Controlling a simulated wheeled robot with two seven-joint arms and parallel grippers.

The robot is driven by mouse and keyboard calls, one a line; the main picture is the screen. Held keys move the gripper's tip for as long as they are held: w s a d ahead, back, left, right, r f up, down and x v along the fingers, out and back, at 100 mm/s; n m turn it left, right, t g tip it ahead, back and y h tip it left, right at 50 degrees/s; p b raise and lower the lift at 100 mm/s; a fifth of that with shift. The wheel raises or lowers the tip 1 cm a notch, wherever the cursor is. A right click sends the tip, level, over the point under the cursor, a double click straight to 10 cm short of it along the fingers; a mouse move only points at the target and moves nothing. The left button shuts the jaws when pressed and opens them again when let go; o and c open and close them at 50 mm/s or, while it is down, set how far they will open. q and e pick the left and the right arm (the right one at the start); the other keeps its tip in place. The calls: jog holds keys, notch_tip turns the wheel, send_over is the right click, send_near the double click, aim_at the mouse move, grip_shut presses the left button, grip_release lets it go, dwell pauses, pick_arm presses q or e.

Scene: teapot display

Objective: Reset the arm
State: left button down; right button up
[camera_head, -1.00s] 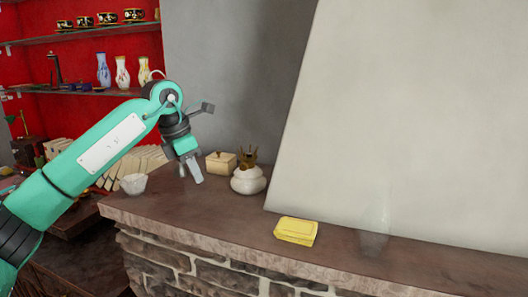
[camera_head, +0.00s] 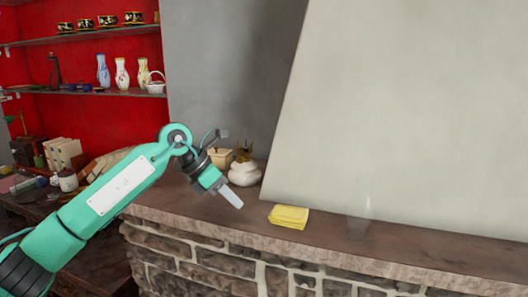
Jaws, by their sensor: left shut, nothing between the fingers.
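My left gripper (camera_head: 230,197) is in the head view, at the end of the green arm that comes in from the left. It is shut and empty, above the left part of the stone mantel (camera_head: 330,234). A white round pot (camera_head: 245,175) with a brown top stands just behind and right of it. A cream lidded box (camera_head: 221,157) is behind the wrist and partly hidden by it. A yellow folded cloth or box (camera_head: 289,216) lies on the mantel to the right of the gripper. My right gripper is not in view.
A clear glass vase (camera_head: 360,213) stands on the mantel and is hard to see. A pale sloping wall (camera_head: 400,110) rises behind. Shelves with vases (camera_head: 122,73) and cups (camera_head: 108,20) are at the back left. Books (camera_head: 65,153) stand at the lower left.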

pick_arm(q)
jog(key=s+d+n+h, duration=0.4)
jog(key=s+d+h, duration=0.3)
jog(key=d+h, duration=0.4)
jog(key=a+f+n+t+y, duration=0.5)
jog(key=n+t, duration=0.5)
jog(key=n, duration=0.4)
jog(key=a+f+n+t+y, duration=0.3)
jog(key=a+n+t+y, duration=0.2)
jog(key=a+n+t, duration=0.65)
jog(key=s+a+f+n+g+y, duration=0.35)
jog(key=f+n, duration=0.25)
jog(key=f, duration=0.2)
jog(key=s+a+f+n+g+y, duration=0.2)
jog(key=s+f+n+g+y, duration=0.1)
jog(key=f+n+y, duration=0.3)
jog(key=s+a+f+n+g, duration=0.25)
jog(key=s+f+g, duration=0.45)
jog(key=s, duration=0.6)
jog(key=s+a+f+n+g, duration=0.25)
jog(key=s+f+g, duration=0.35)
jog(key=s+f, duration=0.6)
notch_tip(320, 180, down, 29)
jog(key=s, duration=0.2)
jog(key=s+a+f+g, duration=0.2)
jog(key=s+f, duration=1.7)
jog(key=shift+a+h, duration=0.35)
jog(key=shift+a, duration=0.05)
